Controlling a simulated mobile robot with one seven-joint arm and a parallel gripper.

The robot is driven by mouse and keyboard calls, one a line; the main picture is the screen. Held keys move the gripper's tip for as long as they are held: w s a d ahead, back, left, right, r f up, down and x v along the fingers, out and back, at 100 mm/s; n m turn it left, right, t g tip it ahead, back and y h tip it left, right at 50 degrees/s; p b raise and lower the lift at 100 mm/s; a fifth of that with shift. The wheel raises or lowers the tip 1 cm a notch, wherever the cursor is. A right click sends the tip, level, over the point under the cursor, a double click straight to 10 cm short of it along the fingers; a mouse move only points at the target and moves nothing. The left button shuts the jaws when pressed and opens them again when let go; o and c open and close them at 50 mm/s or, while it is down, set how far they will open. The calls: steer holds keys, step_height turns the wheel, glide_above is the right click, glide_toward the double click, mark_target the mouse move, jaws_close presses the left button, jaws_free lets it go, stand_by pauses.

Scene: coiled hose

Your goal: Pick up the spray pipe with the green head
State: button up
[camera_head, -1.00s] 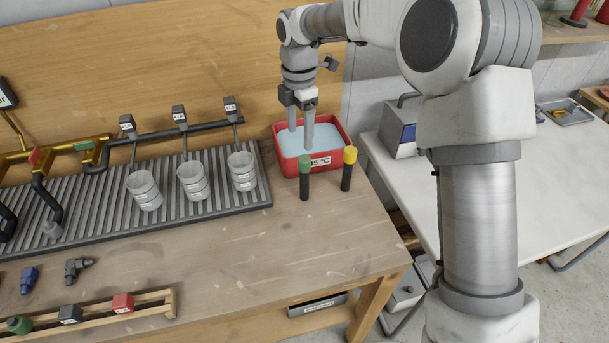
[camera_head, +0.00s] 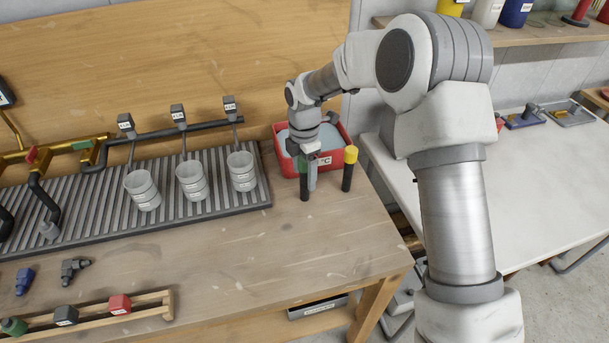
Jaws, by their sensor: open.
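The spray pipe with the green head (camera_head: 304,189) stands upright on the wooden table, in front of the red basin. Its dark body shows below my gripper, and its green head is mostly hidden by the fingers. My gripper (camera_head: 307,178) points down at this pipe, with its fingers around or just in front of the head; I cannot tell which. The gripper is open. A second spray pipe with a yellow head (camera_head: 348,168) stands upright close by on the right.
The red basin (camera_head: 340,164) of pale blue liquid is right behind the pipes. A ribbed rack (camera_head: 215,208) with several grey cups lies to the left. The table's right edge is near the yellow-headed pipe.

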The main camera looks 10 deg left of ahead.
jaws_close()
stand_by(0.4)
steer(key=shift+r, duration=0.15)
step_height(320, 180, up, 4)
steer(key=shift+r, duration=0.15)
steer(key=s+d+r, duration=0.6)
steer(key=d, duration=0.3)
steer(key=w+a+r+p, duration=0.1)
steer(key=w+a+p, duration=0.3)
steer(key=w+p, duration=0.3)
steer(key=w+a+r+p, duration=0.2)
steer(key=w+a+p, duration=0.3)
steer(key=w, duration=0.9)
steer(key=shift+w+a+r+p, duration=0.15)
steer(key=shift+w+p, duration=0.05)
steer(key=shift+p, duration=1.05)
